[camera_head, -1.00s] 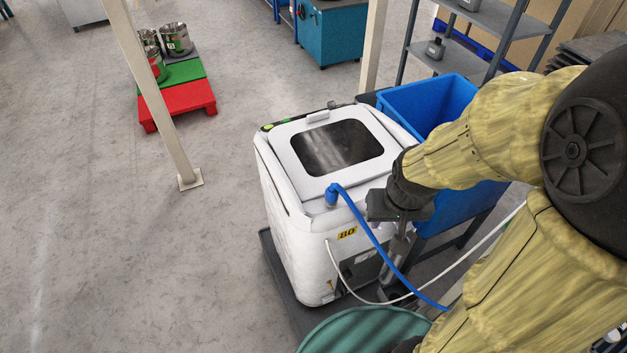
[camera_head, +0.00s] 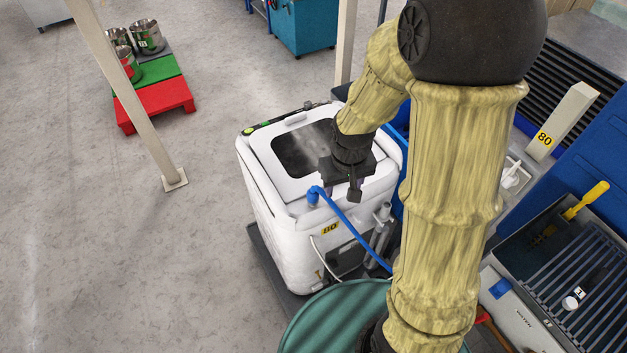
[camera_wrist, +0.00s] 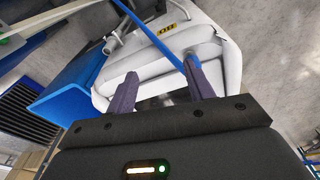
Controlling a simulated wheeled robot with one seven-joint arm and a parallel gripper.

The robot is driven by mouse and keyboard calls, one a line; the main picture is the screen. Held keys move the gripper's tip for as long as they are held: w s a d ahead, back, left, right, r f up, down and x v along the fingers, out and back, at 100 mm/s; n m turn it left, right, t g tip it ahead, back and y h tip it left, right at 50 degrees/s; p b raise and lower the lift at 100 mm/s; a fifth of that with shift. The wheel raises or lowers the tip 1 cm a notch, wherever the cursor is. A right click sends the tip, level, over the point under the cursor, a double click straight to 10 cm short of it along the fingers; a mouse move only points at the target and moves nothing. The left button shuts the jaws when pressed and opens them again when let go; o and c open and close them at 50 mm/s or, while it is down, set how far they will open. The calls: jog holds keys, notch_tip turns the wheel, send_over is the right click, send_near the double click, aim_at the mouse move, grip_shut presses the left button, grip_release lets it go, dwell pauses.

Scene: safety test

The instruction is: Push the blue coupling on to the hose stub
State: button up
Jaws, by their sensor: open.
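The blue coupling (camera_head: 315,195) is an elbow-shaped end on a blue hose (camera_head: 352,225), at the front top edge of a white machine (camera_head: 275,235) marked 80. The hose stub cannot be made out; I cannot tell whether the coupling is seated. My gripper (camera_head: 355,188) is above the machine's top, right of the coupling in the head view. In the wrist view, my gripper (camera_wrist: 161,68) has two dark fingers spread apart with nothing seen held. The hose (camera_wrist: 160,38) runs towards the right fingertip, which partly hides its end there.
A green round drum top (camera_head: 325,320) stands in front of the machine. A blue bin (camera_wrist: 75,80) is beside it. A grey tray bench (camera_head: 570,270) is at the right.

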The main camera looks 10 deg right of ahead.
aim_at(313, 190)
jog(key=w+a+n+p, duration=0.1)
jog(key=w+a+p, duration=0.1)
jog(key=a+p, duration=0.1)
jog(key=w+a+n+g+p, duration=0.1)
jog(key=w+a+p, duration=0.2)
jog(key=p, duration=0.2)
jog(key=shift+w+r, duration=0.1)
jog(key=shift+w, duration=0.15)
jog(key=shift+w+a+f+n+p, duration=0.1)
jog(key=shift+a+f+n+p, duration=0.05)
jog(key=shift+f+n+p, duration=0.15)
jog(key=shift+f, duration=0.1)
jog(key=shift+a+f+b, duration=0.1)
jog(key=shift+f+b, duration=0.6)
jog(key=shift+f, duration=0.05)
notch_tip(313, 190, down, 8)
jog(key=b, duration=0.5)
jog(key=shift+r+b, duration=0.2)
jog(key=shift+b, duration=0.2)
grip_shut()
jog(key=shift+r, duration=0.1)
